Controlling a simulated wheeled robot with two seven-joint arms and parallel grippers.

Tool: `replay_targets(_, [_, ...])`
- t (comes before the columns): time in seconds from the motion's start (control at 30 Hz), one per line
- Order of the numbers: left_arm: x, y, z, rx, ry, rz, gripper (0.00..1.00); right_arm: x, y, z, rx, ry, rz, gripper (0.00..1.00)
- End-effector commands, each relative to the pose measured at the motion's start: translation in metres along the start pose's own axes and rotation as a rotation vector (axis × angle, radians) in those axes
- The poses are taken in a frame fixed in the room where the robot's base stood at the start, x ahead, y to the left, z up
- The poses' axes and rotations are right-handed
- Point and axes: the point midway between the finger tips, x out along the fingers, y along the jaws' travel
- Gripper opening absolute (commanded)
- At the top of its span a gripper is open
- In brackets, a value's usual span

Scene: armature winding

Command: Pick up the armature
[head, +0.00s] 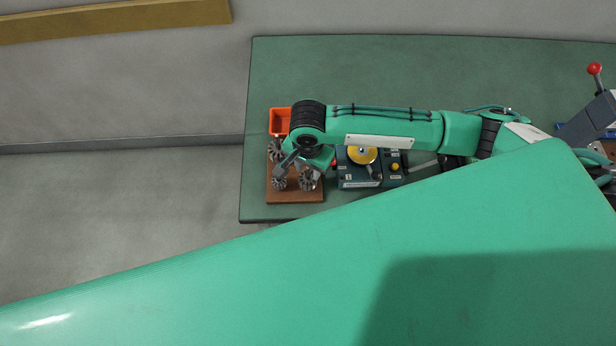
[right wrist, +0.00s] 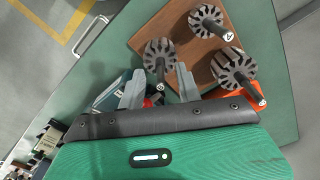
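Three dark grey, slotted armatures stand on a brown wooden board (head: 293,197). One armature (head: 276,148) is at the back left by the orange bin, another (head: 279,183) is at the front left, and the third (head: 307,180) is at the front right. The others (right wrist: 206,20) (right wrist: 233,65) are farther right. My right gripper (right wrist: 159,84) has its grey fingers apart and appears empty, above the board. My left gripper is not in view.
An orange bin (head: 280,121) stands behind the board. A dark teal device (head: 360,182) with a yellow disc is close on the right. A red-knobbed lever (head: 594,69) stands at the far right. The green table (head: 400,60) is clear at the back.

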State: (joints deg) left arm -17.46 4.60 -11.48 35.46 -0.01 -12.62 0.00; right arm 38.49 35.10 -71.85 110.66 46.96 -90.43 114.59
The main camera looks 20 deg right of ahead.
Motion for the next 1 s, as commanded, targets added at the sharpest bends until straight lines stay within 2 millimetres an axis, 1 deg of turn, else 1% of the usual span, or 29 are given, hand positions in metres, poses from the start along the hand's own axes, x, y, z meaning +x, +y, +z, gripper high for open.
replay_targets(0.07, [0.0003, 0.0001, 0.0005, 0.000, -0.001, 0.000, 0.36, 0.0000, 0.0000, 0.0002, 0.000, 0.000, 0.000, 0.35])
replay_targets(0.1, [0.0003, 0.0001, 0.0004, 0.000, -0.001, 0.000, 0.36, 0.0000, 0.0000, 0.0002, 0.000, -0.001, 0.000, 0.27])
replay_targets(0.23, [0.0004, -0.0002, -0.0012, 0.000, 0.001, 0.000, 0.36, -0.0002, -0.0001, 0.0002, 0.000, -0.001, 0.000, 0.01])
replay_targets(0.27, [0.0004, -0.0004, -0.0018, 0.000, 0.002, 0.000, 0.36, -0.0002, 0.0000, 0.0002, 0.000, -0.001, 0.000, 0.00])
replay_targets(0.5, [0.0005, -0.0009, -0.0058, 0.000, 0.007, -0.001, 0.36, -0.0004, -0.0001, 0.0002, 0.000, -0.001, 0.000, 0.00])
replay_targets(1.0, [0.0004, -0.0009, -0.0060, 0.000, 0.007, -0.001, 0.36, -0.0007, -0.0002, 0.0000, 0.000, 0.000, -0.001, 0.00])
